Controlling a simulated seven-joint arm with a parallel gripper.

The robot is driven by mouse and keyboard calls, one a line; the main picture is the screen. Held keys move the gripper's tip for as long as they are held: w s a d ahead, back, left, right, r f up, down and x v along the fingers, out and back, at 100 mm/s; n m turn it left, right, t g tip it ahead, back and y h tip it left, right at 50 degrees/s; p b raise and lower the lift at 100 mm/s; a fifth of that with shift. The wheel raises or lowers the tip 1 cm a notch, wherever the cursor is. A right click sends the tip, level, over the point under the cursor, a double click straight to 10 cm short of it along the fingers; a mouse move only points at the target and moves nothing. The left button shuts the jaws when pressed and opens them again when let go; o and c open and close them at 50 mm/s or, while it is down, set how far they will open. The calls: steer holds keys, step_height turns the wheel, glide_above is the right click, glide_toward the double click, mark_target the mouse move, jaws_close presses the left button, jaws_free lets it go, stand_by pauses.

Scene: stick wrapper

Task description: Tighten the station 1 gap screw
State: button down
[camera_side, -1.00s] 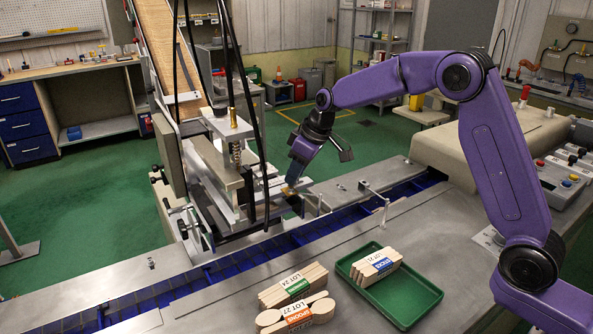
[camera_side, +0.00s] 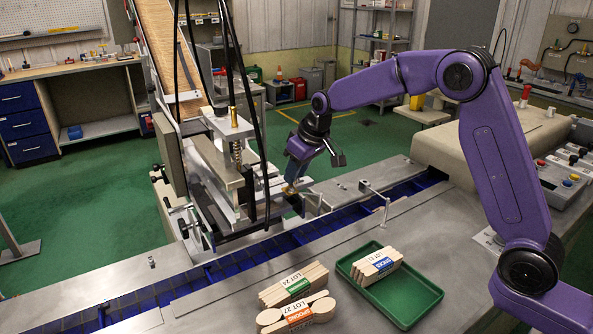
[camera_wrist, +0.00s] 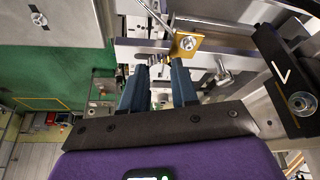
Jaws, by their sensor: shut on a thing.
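My gripper (camera_side: 293,183) reaches down from the right to the front end of the wrapper machine (camera_side: 232,165), at the edge of the blue conveyor channel. In the wrist view its two dark fingers (camera_wrist: 158,66) are closed around a small metal screw (camera_wrist: 155,58) at the edge of a metal bar. The fingertips hide much of the screw, and its thread and seating cannot be seen. A brass block with a hex bolt (camera_wrist: 187,43) sits just right of the fingertips. In the side view the gripped screw is too small to make out.
The blue conveyor channel (camera_side: 335,207) runs diagonally past the machine, with a thin metal post bracket (camera_side: 376,198) beside it. A green tray (camera_side: 412,300) holds a stick bundle, and more bundles (camera_side: 293,288) lie left of it. In the wrist view a black bar (camera_wrist: 288,75) stands close on the right.

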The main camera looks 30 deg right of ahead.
steer(key=c, duration=0.9)
jaws_free()
steer(key=shift+o, duration=0.2)
steer(key=v, duration=1.7)
steer(key=shift+r, duration=0.25)
steer(key=shift+a, duration=0.1)
steer(key=s+a+f+n+g, duration=0.2)
steer(key=s+a+f, duration=0.15)
steer(key=s, duration=0.45)
steer(key=s+d+f+n, duration=0.2)
steer(key=s+d+f, duration=0.1)
steer(key=s, duration=0.7)
steer(key=s+d+f+n+g, duration=0.1)
steer(key=s+d+f, duration=0.3)
steer(key=s, duration=0.6)
steer(key=s+d+f+n+g+h, duration=0.1)
steer(key=s+d+f+n, duration=0.2)
steer(key=s+f, duration=0.3)
steer(key=s, duration=0.4)
steer(key=shift+d+n, duration=0.3)
steer(key=shift+d, duration=0.1)
